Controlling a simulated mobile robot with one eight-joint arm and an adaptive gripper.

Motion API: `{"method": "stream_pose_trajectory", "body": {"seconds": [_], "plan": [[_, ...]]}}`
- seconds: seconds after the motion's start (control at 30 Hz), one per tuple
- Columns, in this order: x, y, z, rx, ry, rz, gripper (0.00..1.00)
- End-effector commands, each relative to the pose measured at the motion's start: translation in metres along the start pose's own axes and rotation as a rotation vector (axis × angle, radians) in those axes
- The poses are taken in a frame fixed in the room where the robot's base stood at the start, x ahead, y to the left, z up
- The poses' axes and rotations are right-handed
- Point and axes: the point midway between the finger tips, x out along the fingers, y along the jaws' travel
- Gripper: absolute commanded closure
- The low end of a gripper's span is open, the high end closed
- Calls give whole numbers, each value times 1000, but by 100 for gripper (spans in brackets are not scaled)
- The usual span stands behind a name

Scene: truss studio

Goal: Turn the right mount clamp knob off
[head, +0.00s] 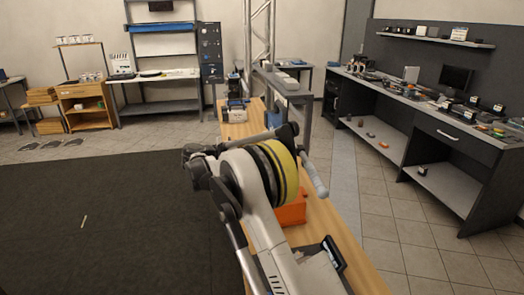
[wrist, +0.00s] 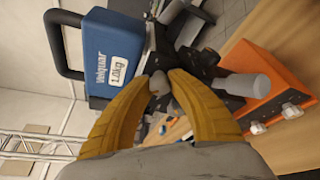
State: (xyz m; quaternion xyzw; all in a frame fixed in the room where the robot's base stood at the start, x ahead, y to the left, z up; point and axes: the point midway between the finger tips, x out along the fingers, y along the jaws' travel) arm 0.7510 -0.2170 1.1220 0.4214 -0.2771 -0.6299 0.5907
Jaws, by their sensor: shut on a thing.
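In the wrist view, my gripper (wrist: 160,84) has two curved yellow fingers closed around a small grey knob (wrist: 157,83). The knob sits at the dark clamp part beside a blue block (wrist: 115,55) with a black handle and a white label reading 1.0kg. A dark clamp body (wrist: 195,60) with a grey cylindrical end (wrist: 245,85) lies just right of the fingertips. The knob's mark or turn angle cannot be made out. In the head view, my arm covers the gripper and the knob.
An orange box (wrist: 255,75) with small grey knobs stands right of the fingers; it also shows in the head view (head: 293,212) on the long wooden bench (head: 330,222). A dark desk (head: 420,130) with many small items stands at the right. Tiled floor between them is clear.

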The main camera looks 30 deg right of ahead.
Motion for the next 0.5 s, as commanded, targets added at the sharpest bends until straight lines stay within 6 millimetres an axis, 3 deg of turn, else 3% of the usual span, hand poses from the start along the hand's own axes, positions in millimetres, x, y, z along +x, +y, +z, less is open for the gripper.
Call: {"method": "stream_pose_trajectory", "body": {"seconds": [0.5], "plan": [[1,0,0,-77,-1,-32,100]]}}
